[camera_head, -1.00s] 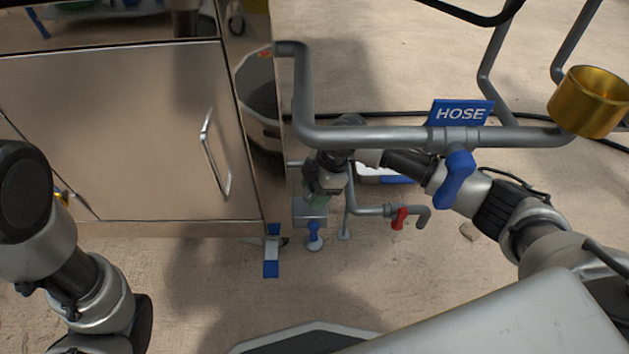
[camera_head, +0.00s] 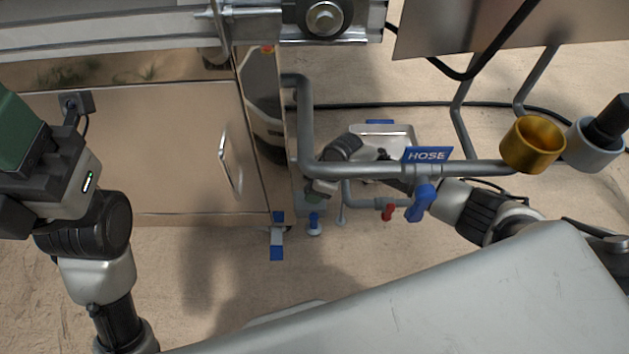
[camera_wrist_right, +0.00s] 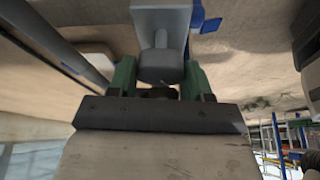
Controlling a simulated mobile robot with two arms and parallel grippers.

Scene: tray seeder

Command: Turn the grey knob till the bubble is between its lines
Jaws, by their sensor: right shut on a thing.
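The grey knob (camera_wrist_right: 160,66) is a short cylinder on a thin stem in the right wrist view, joined to a light grey block (camera_wrist_right: 158,18). My right gripper (camera_wrist_right: 158,80) has its green fingers on both sides of the knob and is shut on it. In the head view my right gripper (camera_head: 318,192) is low beside the cabinet's right edge, partly behind the grey pipe, and the knob is hidden there. My left gripper (camera_head: 20,150) is raised at the left edge and partly cut off; its finger gap does not show. I cannot make out the bubble or its lines.
A grey pipe (camera_head: 385,170) with a blue HOSE sign (camera_head: 427,154), a blue valve handle (camera_head: 421,203) and a brass cup (camera_head: 532,144) crosses over my right arm. A red valve (camera_head: 388,212) is below. A steel cabinet (camera_head: 150,150) stands left.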

